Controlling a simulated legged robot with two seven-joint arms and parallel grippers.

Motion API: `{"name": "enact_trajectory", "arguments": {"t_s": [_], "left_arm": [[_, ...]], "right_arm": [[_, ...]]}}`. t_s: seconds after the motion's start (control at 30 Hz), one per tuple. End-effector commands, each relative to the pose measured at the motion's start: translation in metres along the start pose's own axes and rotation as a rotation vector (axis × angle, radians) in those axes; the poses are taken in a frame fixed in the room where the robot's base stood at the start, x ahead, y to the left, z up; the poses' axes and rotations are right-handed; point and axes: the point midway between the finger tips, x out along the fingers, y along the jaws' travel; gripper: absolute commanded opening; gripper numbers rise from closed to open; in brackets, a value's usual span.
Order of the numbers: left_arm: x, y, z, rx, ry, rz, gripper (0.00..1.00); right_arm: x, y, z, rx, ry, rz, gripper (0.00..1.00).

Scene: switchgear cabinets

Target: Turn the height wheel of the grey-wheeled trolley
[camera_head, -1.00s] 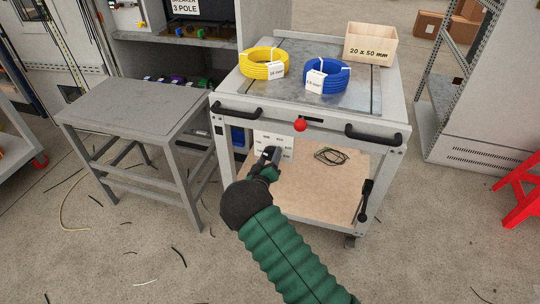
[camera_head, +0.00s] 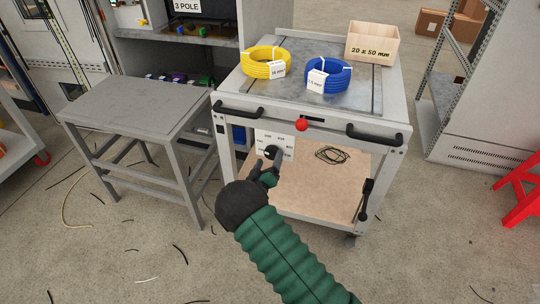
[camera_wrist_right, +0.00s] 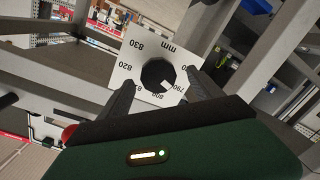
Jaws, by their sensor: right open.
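The trolley (camera_head: 229,107) stands in front of me with a grey metal top and black handles. A white scale plate (camera_head: 287,142) with mm numbers sits below its top. The height wheel, a black round knob (camera_head: 272,151), is on that plate. In the right wrist view the knob (camera_wrist_right: 157,75) has a pale mark pointing near 800. My right gripper (camera_head: 268,165) is open just in front of the knob. Its fingers (camera_wrist_right: 160,84) lie on either side of the knob in the wrist view; I cannot tell whether they touch it. My left gripper is out of view.
Yellow (camera_head: 265,63) and blue (camera_head: 328,75) cable coils and a wooden box (camera_head: 371,43) stand on the trolley. A red ball knob (camera_head: 302,125) is at its front edge. A grey table (camera_head: 135,105) stands left, a red stool (camera_head: 520,190) right.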

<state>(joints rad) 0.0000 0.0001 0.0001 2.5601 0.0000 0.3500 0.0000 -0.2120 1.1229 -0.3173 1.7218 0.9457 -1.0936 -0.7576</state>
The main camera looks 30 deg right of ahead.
Motion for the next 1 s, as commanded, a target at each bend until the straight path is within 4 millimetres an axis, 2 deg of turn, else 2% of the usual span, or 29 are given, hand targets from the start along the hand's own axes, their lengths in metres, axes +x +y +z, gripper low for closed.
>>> {"name": "enact_trajectory", "arguments": {"t_s": [0.03, 0.1, 0.3, 0.5, 0.67, 1.0], "left_arm": [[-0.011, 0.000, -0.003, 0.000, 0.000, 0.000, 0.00], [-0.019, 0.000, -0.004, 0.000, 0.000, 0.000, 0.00], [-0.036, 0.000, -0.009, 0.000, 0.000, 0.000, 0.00], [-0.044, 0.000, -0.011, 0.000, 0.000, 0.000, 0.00], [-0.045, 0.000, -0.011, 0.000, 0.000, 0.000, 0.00], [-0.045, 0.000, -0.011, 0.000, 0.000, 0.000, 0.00]], "right_arm": [[-0.014, 0.003, -0.005, -0.001, 0.000, -0.003, 0.75], [-0.035, 0.003, -0.006, -0.004, 0.000, -0.005, 0.75], [-0.094, 0.002, -0.004, -0.004, 0.001, -0.004, 0.75], [-0.133, -0.001, -0.002, -0.002, 0.001, -0.003, 0.75], [-0.142, -0.001, 0.000, -0.001, 0.001, 0.000, 0.75], [-0.141, -0.001, 0.000, 0.000, 0.000, 0.000, 0.75]]}}
